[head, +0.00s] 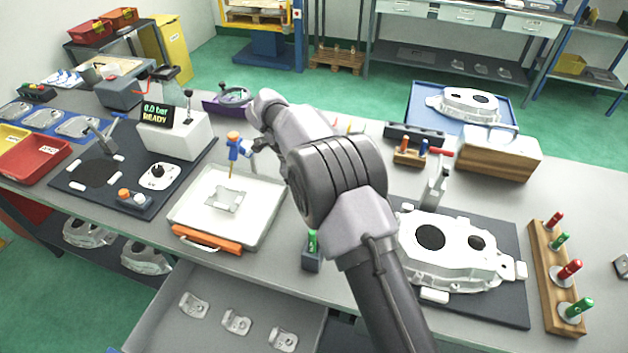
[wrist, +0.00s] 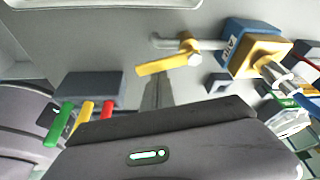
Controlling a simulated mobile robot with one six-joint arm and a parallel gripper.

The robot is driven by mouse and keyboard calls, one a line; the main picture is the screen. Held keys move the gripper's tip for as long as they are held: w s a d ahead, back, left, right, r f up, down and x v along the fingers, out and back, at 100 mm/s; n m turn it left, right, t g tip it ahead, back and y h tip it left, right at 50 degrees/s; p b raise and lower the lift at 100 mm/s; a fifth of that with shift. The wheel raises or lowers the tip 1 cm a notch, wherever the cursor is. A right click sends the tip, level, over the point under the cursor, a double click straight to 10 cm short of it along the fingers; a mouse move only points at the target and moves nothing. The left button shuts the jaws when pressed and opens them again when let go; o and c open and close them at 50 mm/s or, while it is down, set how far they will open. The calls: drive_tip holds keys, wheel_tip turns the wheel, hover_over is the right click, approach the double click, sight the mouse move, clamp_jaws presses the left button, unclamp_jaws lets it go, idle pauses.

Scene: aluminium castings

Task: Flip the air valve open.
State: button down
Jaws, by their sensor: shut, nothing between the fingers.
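The air valve has a yellow lever (wrist: 168,64) on a metal nut and pipe. The pipe runs to a blue and yellow unit (wrist: 240,48) in the wrist view. The lever lies across the picture, slightly tilted. My gripper (wrist: 158,80) is shut and empty, its fingertips close below the middle of the lever. I cannot tell whether they touch it. In the head view a blue unit with an orange top (head: 236,147), which looks like the same one, stands left of my wrist, behind the white tray.
Green, yellow and red handles (wrist: 83,120) stand by a dark block left of my gripper. The white tray (head: 262,213) with a bracket lies in front. A grey gauge box (head: 180,138) reading "0.0 bar READY" is at left. A casting (head: 440,265) is at right.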

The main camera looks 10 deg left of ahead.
drive_tip(key=shift+s+a+r+m+g+p, duration=0.1)
drive_tip(key=shift+a+m+g+p, duration=0.3)
drive_tip(key=shift+m, duration=0.6)
drive_tip(key=shift+a+p, duration=0.25)
drive_tip(key=shift+p, duration=0.1)
drive_tip(key=shift+a, duration=0.15)
